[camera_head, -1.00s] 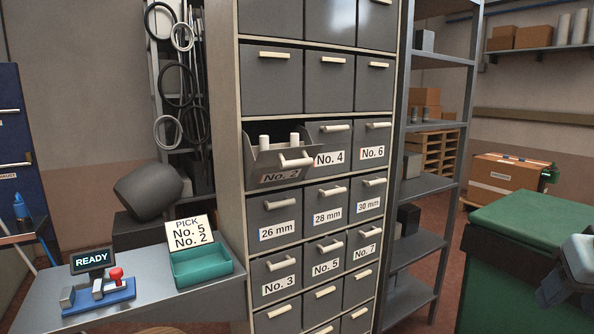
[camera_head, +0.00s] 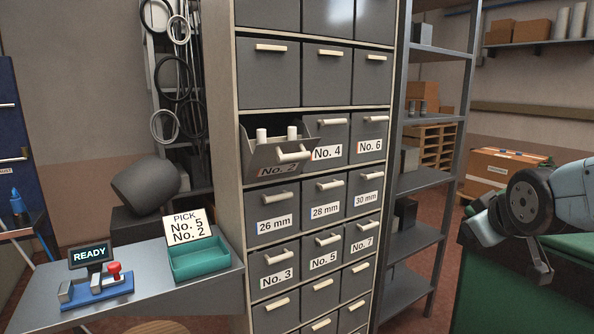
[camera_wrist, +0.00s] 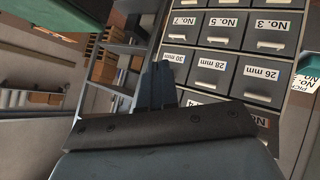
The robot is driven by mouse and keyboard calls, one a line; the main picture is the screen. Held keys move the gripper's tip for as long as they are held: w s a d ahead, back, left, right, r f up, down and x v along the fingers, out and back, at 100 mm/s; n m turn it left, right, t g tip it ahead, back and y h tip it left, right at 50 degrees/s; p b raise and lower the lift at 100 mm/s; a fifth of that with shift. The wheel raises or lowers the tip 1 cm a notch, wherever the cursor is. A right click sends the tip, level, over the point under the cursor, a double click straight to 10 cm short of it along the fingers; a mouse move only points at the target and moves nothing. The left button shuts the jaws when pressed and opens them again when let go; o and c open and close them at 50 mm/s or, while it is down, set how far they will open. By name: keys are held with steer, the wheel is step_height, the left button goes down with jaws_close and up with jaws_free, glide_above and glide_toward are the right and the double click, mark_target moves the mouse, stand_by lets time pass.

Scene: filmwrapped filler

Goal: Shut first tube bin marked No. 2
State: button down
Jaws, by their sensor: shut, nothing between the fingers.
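The grey tube bin marked No. 2 (camera_head: 264,158) is tilted open out of the cabinet's left column. Two white tubes (camera_head: 262,135) stick up inside it, behind its pale handle. My gripper (camera_head: 541,270) is at the right of the head view, over the green-topped bench and well away from the bin. In the wrist view my gripper's fingers (camera_wrist: 156,86) are together and empty. That view is upside down and shows lower bins, with the No. 2 label not readable there.
The grey cabinet (camera_head: 226,200) holds closed bins around No. 2, such as No. 4 (camera_head: 331,137). Metal shelving (camera_head: 421,179) stands between the cabinet and my arm. A side table at left carries a teal tray (camera_head: 201,263), a pick card (camera_head: 187,228) and a READY display (camera_head: 90,256).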

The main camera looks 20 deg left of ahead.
steer(key=w+a+n+t+y, duration=0.2)
steer(key=w+a+n+y, duration=0.3)
steer(key=a, duration=0.4)
steer(key=w+a+n+t+y, duration=0.2)
steer(key=a+n, duration=0.4)
steer(key=a, duration=0.3)
steer(key=s+a+f+n+t+y, duration=0.1)
steer(key=s+a+n+y, duration=0.5)
steer(key=a+n+y, duration=0.4)
steer(key=w+a+r+m, duration=0.1)
steer(key=w+a+r, duration=0.5)
steer(key=a, duration=0.4)
steer(key=shift+w+a+r+h, duration=0.2)
steer(key=shift+w+r+h, duration=0.1)
steer(key=shift+w, duration=0.45)
steer(key=shift+d, duration=0.1)
